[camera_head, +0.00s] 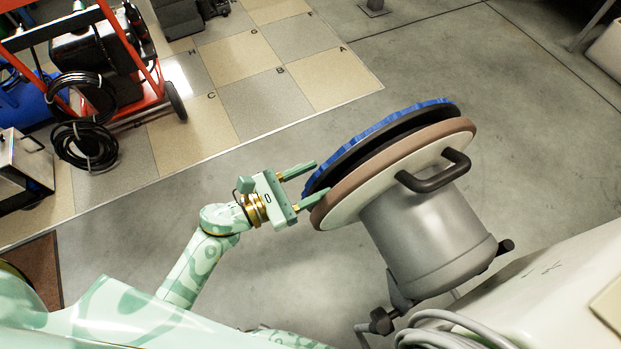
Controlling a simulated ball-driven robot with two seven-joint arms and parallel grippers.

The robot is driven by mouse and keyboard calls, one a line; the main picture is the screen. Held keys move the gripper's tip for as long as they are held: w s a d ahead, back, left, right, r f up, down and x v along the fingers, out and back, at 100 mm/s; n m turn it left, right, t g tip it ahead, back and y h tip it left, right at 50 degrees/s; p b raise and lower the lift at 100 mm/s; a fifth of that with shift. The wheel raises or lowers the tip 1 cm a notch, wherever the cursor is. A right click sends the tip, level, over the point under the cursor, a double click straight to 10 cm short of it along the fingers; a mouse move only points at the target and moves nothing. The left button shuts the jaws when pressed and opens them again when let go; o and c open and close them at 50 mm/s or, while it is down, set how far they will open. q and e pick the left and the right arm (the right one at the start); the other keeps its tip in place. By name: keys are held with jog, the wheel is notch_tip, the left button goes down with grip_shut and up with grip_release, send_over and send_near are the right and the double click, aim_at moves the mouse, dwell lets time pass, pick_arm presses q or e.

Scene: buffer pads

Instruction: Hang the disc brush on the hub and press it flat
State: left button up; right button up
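The disc brush (378,124), with blue bristles and a black plate, stands at the face of a tilted floor machine (425,235). Its black plate lies close along the machine's brown-rimmed disc (432,143); I cannot tell whether they touch all round. The hub is hidden behind the brush and the disc. My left gripper (322,177) is at the brush's lower left edge. Its two fingers are spread apart, one on the blue side and one over the brown rim; I cannot tell whether they touch. My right gripper is not in view.
A black handle (435,171) sticks out from the back of the brown-rimmed disc. Grey hoses (455,325) and a pale machine body (560,290) fill the lower right. A red cart (85,60) with black hoses stands at upper left. Floor behind the brush is clear.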

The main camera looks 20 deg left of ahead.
pick_arm(q)
jog(key=shift+s+a, duration=0.1)
jog(key=shift+a, duration=0.05)
jog(key=p+v, duration=0.2)
jog(key=v, duration=1.4)
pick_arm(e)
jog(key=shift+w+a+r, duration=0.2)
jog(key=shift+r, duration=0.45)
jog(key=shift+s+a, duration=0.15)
